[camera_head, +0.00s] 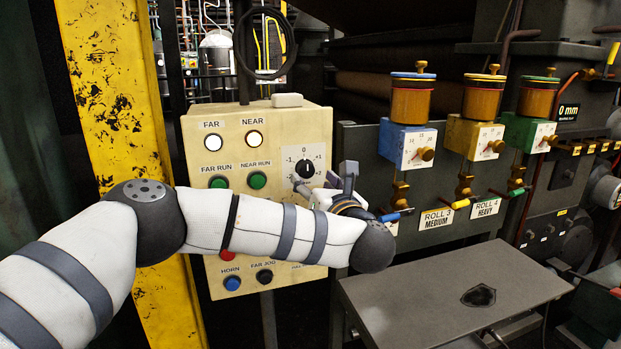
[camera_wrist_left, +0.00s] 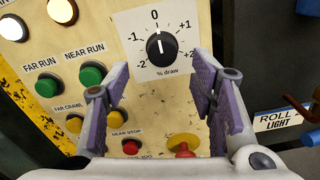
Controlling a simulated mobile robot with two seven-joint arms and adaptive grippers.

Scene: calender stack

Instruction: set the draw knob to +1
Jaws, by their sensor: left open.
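The draw knob (camera_head: 305,168) is a round black knob on a white dial plate on the cream control panel (camera_head: 205,130). In the left wrist view the knob (camera_wrist_left: 161,46) has its white pointer line up, at 0. The marks -2, -1, +1 and +2 are around it, with "% draw" below. My left gripper (camera_head: 327,186) is in front of the panel, just below and right of the dial. In the left wrist view the open, purple-padded fingers of this gripper (camera_wrist_left: 160,84) are below the knob, apart from it, with nothing between them. My right gripper is not in view.
Green run buttons (camera_wrist_left: 92,75) and a red mushroom button (camera_wrist_left: 185,151) are close to the fingers. Oil cups on coloured blocks (camera_head: 408,147) stand right of the panel. A grey metal table (camera_head: 430,290) is below right. A yellow post (camera_head: 115,100) is at left.

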